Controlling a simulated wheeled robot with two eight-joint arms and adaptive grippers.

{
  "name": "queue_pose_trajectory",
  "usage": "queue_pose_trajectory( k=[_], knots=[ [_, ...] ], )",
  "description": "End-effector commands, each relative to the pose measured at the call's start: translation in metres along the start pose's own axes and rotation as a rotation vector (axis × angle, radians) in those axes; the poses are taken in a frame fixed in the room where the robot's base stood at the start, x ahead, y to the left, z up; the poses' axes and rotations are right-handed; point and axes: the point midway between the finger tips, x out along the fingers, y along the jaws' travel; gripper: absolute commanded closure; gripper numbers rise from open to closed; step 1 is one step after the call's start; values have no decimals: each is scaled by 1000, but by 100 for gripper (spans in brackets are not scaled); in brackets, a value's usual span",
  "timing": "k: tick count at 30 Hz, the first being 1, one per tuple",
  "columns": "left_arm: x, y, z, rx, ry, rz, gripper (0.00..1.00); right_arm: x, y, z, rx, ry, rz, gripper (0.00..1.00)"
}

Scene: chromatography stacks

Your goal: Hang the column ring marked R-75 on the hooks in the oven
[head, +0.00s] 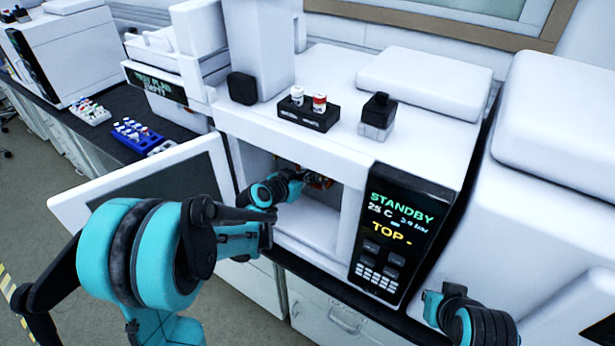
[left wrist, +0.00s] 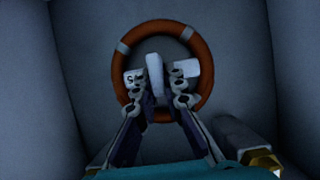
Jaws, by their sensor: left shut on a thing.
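My left gripper (head: 306,177) reaches through the open front of the oven (head: 345,155). In the left wrist view its fingers (left wrist: 157,82) are shut on the ring's pale middle piece. The column ring (left wrist: 203,55) is orange-brown with grey bands and faces the camera, close to the oven's back wall. Only small orange bits of it show in the head view, behind the gripper. A white tag (left wrist: 133,78) shows partly beside the fingers; its marking is not readable. I cannot make out the hooks or whether the ring touches them.
The oven door (head: 150,185) stands open to the left. The oven display (head: 400,220) reads STANDBY, 25 C and TOP. A grey cylinder with a brass end (left wrist: 262,160) is at lower right in the oven. A black vial rack (head: 309,117) stands on the oven top.

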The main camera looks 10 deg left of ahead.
Motion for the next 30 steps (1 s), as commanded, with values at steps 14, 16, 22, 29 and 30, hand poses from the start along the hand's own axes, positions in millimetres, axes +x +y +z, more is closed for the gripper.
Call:
queue_pose_trajectory(
  k=[14,16,22,29,30],
  knots=[
    [4,0,10,0,0,0,100,8,0,6,0,0,0,100],
    [5,0,11,0,0,0,100,9,0,7,0,0,0,100],
    [6,0,13,0,0,0,100,11,0,8,0,0,0,100],
    [6,0,13,0,0,0,72,10,0,8,0,0,0,100],
    [6,0,13,0,0,0,66,10,0,8,0,0,0,100]
  ],
)
